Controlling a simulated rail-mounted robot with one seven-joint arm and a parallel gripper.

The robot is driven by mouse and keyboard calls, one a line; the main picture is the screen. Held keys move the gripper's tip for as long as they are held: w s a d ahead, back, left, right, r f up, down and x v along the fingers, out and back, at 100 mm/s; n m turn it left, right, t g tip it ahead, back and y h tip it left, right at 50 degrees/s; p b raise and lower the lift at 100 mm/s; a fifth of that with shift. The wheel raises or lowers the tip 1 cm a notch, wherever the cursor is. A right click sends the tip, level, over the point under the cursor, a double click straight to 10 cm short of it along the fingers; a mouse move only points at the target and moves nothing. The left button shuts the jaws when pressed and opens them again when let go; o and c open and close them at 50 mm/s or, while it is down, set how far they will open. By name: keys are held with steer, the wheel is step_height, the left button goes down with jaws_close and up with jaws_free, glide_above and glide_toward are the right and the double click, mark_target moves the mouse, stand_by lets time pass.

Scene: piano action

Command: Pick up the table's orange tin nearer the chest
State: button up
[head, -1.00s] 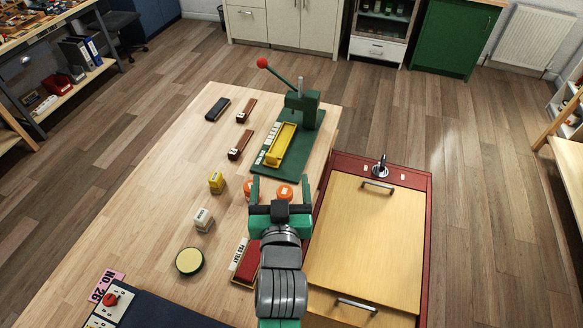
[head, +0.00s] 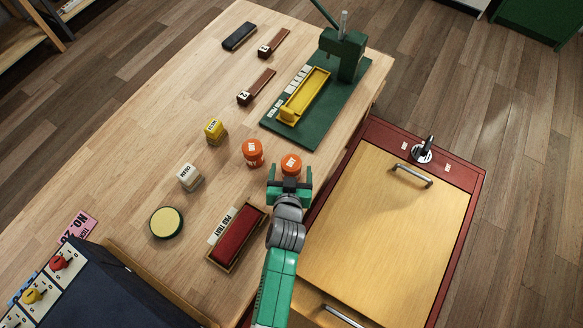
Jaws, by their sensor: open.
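Two orange tins with white labels stand on the wooden table (head: 130,120). The tin nearer the chest (head: 291,163) is the right one, close to the table's right edge. The other orange tin (head: 253,150) stands a little to its left, apart from it. The chest (head: 385,235), red with light wood panels, is to the right of the table. My gripper (head: 290,173) is open, with its green fingers apart just at the near side of the right tin. The tin's lower near side is partly hidden, and I cannot tell whether the fingers touch it.
A red pad tray (head: 237,238) lies left of my arm. A green press (head: 343,55) with a yellow tray (head: 304,95) stands beyond the tins.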

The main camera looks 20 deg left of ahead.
mark_target(291, 157)
steer(key=b+x, duration=0.1)
steer(key=x, duration=0.3)
steer(key=shift+w+a+f, duration=0.1)
steer(key=shift+w+a, duration=0.05)
steer(key=shift+w, duration=0.15)
steer(key=shift+c, duration=0.2)
steer(key=c, duration=1.1)
step_height(291, 157, up, 4)
steer(key=shift+f+p, duration=0.1)
steer(key=shift+p, duration=0.65)
steer(key=s+p, duration=0.1)
steer(key=s, duration=0.9)
steer(key=s+d+r+p, duration=0.1)
steer(key=s, duration=0.5)
steer(key=shift+r+p, duration=0.15)
steer(key=shift+p, duration=0.2)
